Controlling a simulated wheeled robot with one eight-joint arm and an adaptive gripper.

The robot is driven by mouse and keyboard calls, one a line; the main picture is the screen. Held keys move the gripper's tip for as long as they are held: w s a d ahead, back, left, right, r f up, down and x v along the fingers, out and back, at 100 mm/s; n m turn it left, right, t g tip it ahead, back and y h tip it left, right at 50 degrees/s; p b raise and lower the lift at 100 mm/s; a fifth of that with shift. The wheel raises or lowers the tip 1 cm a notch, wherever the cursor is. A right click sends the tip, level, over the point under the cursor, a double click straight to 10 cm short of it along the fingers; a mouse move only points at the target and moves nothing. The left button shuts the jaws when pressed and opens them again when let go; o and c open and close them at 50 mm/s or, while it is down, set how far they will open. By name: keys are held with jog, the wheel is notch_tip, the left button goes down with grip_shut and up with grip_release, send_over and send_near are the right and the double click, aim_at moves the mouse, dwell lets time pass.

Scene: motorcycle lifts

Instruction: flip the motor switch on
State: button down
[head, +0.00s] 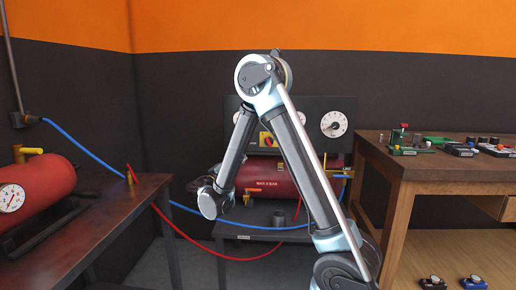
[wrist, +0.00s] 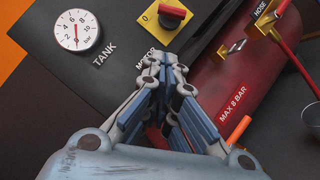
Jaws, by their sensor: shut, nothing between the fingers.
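The motor switch (wrist: 172,14) is a red knob on a yellow plate marked 0, at the top edge of the wrist view, partly cut off. In the head view the motor switch (head: 266,139) shows on the dark panel behind my arm. My gripper (wrist: 163,62) is shut and empty. In the wrist picture its fingertips appear just below the switch and cover part of the MOTOR label; I see no clear contact. In the head view my wrist hangs left of the switch and lower in the picture, and the fingers are hard to make out.
A TANK gauge (wrist: 77,30) sits left of the switch. A red tank (wrist: 245,85) marked MAX 8 BAR and a brass HOSE valve (wrist: 262,25) are to the right. A wooden bench (head: 450,165) stands right, a dark table (head: 100,220) with another red tank left. Hoses cross between.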

aim_at(269, 142)
jog(key=shift+s+a, duration=0.2)
jog(key=shift+a, duration=0.4)
jog(key=x, duration=0.7)
jog(key=s+d+x, duration=0.1)
jog(key=x, duration=0.3)
jog(key=shift+w+d+r, duration=0.15)
jog(key=shift+w+r, duration=0.15)
jog(key=shift+r, duration=0.2)
jog(key=shift+w+d+r, duration=0.15)
jog(key=shift+d+r, duration=0.25)
jog(key=shift+d, duration=0.35)
jog(key=shift+d+r, duration=0.1)
